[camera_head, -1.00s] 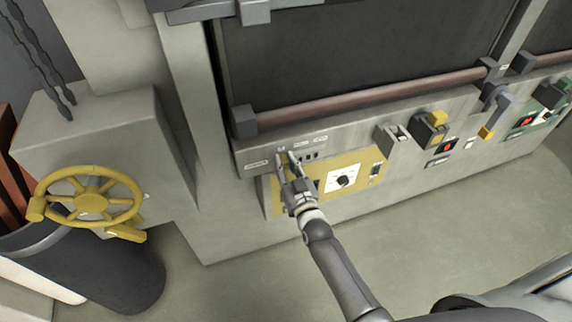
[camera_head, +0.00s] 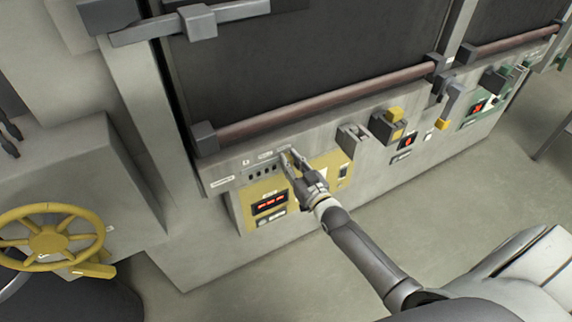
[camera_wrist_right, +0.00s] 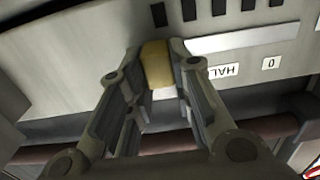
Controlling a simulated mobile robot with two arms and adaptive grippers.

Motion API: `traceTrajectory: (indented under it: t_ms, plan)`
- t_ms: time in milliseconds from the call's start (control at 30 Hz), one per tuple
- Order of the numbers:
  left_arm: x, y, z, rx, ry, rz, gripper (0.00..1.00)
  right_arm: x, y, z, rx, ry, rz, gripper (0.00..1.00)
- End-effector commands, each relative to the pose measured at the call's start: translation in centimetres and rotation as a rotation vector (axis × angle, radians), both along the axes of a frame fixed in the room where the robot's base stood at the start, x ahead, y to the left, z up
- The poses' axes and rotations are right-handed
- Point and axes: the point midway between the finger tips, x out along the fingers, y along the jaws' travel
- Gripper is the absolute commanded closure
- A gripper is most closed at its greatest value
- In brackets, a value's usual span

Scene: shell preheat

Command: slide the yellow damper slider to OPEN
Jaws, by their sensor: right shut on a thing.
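My right gripper (camera_head: 288,159) reaches to the labelled strip along the top of the yellow control panel (camera_head: 248,212). In the right wrist view its fingers (camera_wrist_right: 157,60) are closed on both sides of the yellow damper slider (camera_wrist_right: 157,66). A light slot runs beside the slider, with a label reading "HAL" (camera_wrist_right: 223,71), partly cut by a finger, and a "0" label (camera_wrist_right: 271,62). In the head view the slider is hidden by the fingers, and the word OPEN cannot be read. My left gripper is not in view.
A long reddish bar (camera_head: 310,108) runs just above the strip. A grey bracket (camera_head: 353,138) and a yellow-topped block (camera_head: 391,124) stick out to the right. A yellow handwheel (camera_head: 48,240) is at lower left. Floor in front is clear.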

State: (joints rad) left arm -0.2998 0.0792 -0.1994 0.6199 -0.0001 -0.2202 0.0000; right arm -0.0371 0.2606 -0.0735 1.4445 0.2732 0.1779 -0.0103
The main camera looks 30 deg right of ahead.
Motion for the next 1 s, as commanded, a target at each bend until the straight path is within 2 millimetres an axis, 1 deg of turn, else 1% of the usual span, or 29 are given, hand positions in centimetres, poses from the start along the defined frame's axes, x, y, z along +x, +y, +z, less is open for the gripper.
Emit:
traceTrajectory:
  t_ms: [33,100,133,200,300,567,667,767,833,1000]
  plan:
    - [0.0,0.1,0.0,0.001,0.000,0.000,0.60,0.0,-0.3,0.1,-0.002,0.001,-0.005,1.00]
    - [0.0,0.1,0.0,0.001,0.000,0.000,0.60,0.0,-0.4,0.1,-0.002,0.001,-0.006,1.00]
    - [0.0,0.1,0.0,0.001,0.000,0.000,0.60,0.0,-0.4,0.1,-0.003,0.001,-0.006,0.77]
    - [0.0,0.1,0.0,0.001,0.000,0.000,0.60,0.0,-0.4,0.1,-0.003,0.000,-0.006,0.68]
    - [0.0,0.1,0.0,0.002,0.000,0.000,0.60,0.0,-0.3,0.1,-0.002,0.000,-0.005,0.57]
    - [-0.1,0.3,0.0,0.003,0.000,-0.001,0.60,0.0,-0.2,0.1,-0.002,0.000,-0.003,0.57]
    - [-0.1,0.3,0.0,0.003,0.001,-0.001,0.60,-0.3,-0.2,0.0,-0.002,0.001,-0.003,0.57]
    - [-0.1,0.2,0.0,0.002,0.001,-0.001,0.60,-1.1,-0.2,0.0,-0.001,0.001,-0.003,0.57]
    - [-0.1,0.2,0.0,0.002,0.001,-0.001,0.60,-2.1,-0.2,0.0,-0.001,0.002,-0.002,0.57]
    - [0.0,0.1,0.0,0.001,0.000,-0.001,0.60,-5.2,-0.4,-0.1,-0.002,0.003,-0.003,0.57]
